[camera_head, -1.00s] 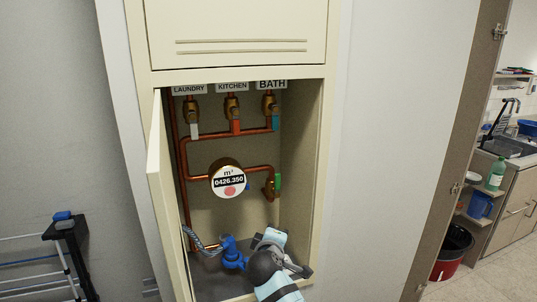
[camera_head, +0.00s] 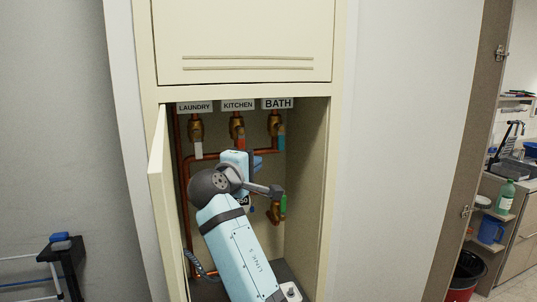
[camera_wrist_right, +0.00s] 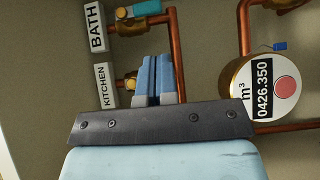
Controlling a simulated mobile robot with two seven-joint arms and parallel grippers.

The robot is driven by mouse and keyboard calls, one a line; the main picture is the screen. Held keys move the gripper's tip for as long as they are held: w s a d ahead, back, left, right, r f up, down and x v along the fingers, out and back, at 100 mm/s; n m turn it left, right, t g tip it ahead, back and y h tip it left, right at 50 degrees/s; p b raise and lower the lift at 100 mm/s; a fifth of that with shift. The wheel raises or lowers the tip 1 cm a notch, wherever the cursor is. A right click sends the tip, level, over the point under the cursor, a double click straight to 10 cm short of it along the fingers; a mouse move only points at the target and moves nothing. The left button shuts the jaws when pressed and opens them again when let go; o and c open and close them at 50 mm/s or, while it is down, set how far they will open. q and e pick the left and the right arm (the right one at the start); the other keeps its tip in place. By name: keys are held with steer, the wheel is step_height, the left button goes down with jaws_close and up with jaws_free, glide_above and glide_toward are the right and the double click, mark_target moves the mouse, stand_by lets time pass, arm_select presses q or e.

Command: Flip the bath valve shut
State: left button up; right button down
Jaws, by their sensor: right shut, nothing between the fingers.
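The bath valve (camera_head: 275,123) sits under the BATH label at the top right of the cabinet. Its teal handle (camera_head: 282,138) hangs down along the copper pipe. The handle also shows at the top of the right wrist view (camera_wrist_right: 147,8), beside the BATH label (camera_wrist_right: 96,27). My right gripper (camera_head: 260,163) is inside the cabinet, below and left of the bath handle and apart from it. Its blue fingers are shut and empty in the right wrist view (camera_wrist_right: 158,63), close to the kitchen valve (camera_wrist_right: 130,83), which they partly cover. My left gripper is not in view.
The laundry valve with its white handle (camera_head: 199,149) and the kitchen valve with its orange handle (camera_head: 240,143) are to the left. My arm mostly covers the round meter (camera_wrist_right: 238,88). A green handle (camera_head: 283,205) is lower right. The open cabinet door (camera_head: 158,200) bounds the left.

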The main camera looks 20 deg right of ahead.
mark_target(278, 136)
steer(key=p+x, duration=0.2)
steer(key=x, duration=0.8)
steer(key=shift+d+f, duration=0.1)
steer(key=shift+d, duration=0.05)
